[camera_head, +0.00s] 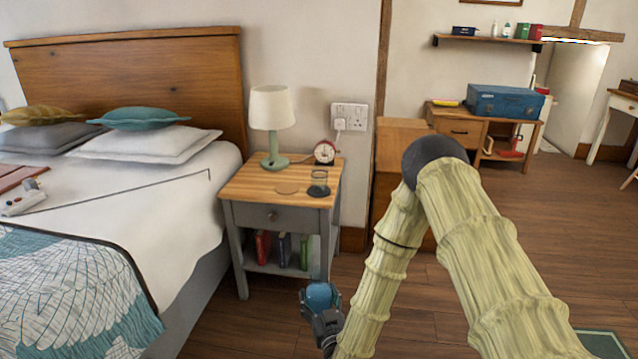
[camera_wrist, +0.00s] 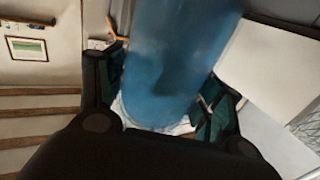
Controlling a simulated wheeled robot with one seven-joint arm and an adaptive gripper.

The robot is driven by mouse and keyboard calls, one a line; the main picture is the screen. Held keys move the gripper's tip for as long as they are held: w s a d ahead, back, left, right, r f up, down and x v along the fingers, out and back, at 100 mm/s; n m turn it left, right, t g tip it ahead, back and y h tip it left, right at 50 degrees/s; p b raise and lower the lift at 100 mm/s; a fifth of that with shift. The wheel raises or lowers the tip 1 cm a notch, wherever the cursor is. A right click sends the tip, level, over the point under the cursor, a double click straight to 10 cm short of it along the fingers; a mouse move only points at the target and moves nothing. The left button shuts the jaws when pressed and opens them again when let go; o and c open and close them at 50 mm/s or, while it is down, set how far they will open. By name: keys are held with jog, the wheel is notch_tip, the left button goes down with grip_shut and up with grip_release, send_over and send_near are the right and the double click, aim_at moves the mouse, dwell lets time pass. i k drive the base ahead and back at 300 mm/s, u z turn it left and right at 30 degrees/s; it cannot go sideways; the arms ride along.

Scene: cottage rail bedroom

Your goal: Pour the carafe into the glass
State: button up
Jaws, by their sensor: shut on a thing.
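My gripper (camera_head: 321,309) is low in front of the nightstand in the head view, shut on a blue carafe (camera_head: 319,294). In the wrist view the blue carafe (camera_wrist: 170,65) fills the space between the dark green finger pads. Its ends are cut off or hidden there, and I cannot tell its exact tilt. A small clear glass (camera_head: 319,178) stands on a dark coaster (camera_head: 318,191) near the right front of the nightstand top (camera_head: 246,184). The carafe is apart from the glass, lower and nearer to me.
A green lamp (camera_head: 272,120) and a red alarm clock (camera_head: 324,152) stand behind the glass. A faint round ring (camera_head: 287,188) lies left of it. The bed (camera_head: 170,225) borders the nightstand's left; wooden floor (camera_head: 270,325) lies in front.

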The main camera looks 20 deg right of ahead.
aim_at(320, 180)
jog(key=z, duration=0.3)
jog(key=k, duration=0.65)
jog(key=z, duration=0.55)
jog(key=k, duration=0.7)
jog(key=u, duration=0.4)
jog(key=i, duration=0.6)
jog(key=u, duration=0.65)
jog(key=i, duration=1.25)
jog(key=z, duration=0.5)
